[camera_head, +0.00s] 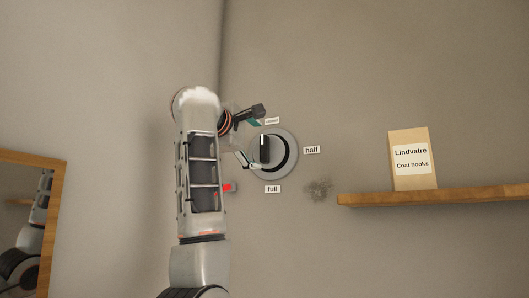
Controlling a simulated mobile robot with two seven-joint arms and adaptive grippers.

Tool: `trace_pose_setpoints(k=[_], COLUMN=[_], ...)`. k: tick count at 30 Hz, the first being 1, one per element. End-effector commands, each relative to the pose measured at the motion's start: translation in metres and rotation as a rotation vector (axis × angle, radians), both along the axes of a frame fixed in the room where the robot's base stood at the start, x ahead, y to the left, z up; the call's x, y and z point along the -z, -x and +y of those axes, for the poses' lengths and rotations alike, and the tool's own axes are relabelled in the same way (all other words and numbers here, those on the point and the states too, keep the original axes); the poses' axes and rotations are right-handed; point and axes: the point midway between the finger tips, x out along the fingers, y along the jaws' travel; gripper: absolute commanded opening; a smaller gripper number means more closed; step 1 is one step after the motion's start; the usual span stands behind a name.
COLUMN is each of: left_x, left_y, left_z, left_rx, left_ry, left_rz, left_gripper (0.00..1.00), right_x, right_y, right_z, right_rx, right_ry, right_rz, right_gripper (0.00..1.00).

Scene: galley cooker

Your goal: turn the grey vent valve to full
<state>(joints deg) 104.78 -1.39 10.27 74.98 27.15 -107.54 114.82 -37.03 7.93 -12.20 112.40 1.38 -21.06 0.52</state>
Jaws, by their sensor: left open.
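The grey vent valve (289,166) is a round plate on the wall with a dark upright handle bar (265,152). A white mark shows near the bar's upper end, on the side of the top label (272,121), whose small print seems to read closed. The half label (311,150) is to the right and the full label (272,189) is below. My left gripper (256,136) is open at the valve's left side, one finger near the top label and the other by the valve's lower left. I cannot tell whether it touches the bar. My right gripper is out of view.
A wooden shelf (440,196) on the right holds a Lindvatre coat hooks box (412,180). A dark smudge (319,189) marks the wall below the valve. A wood-framed mirror (55,215) at the left reflects my arm. The wall above the valve is clear.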

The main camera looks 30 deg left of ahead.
Motion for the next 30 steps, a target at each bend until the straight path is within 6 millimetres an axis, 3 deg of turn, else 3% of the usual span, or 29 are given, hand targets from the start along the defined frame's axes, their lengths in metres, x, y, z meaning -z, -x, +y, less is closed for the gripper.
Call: trace_pose_setpoints(k=[12, 18, 25, 28, 30], left_x=[-0.001, 0.0, 0.001, 0.001, 0.001], left_y=[-0.06, -0.07, -0.07, -0.07, -0.07], left_z=[0.004, 0.004, 0.004, 0.004, 0.004], left_rx=[-0.001, 0.0, 0.001, 0.001, 0.001], left_ry=[-0.001, 0.0, 0.0, 0.0, 0.0], left_rz=[0.004, 0.002, 0.002, 0.002, 0.002], left_gripper=[0.76, 0.76, 0.76, 0.5, 0.42], right_x=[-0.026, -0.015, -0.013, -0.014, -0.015], right_y=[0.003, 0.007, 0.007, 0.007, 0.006], right_z=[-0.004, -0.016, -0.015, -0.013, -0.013], right_rx=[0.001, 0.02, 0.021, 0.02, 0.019], right_ry=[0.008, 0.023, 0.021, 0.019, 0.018], right_rz=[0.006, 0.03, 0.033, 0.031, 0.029], right_gripper=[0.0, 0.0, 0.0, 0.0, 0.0])
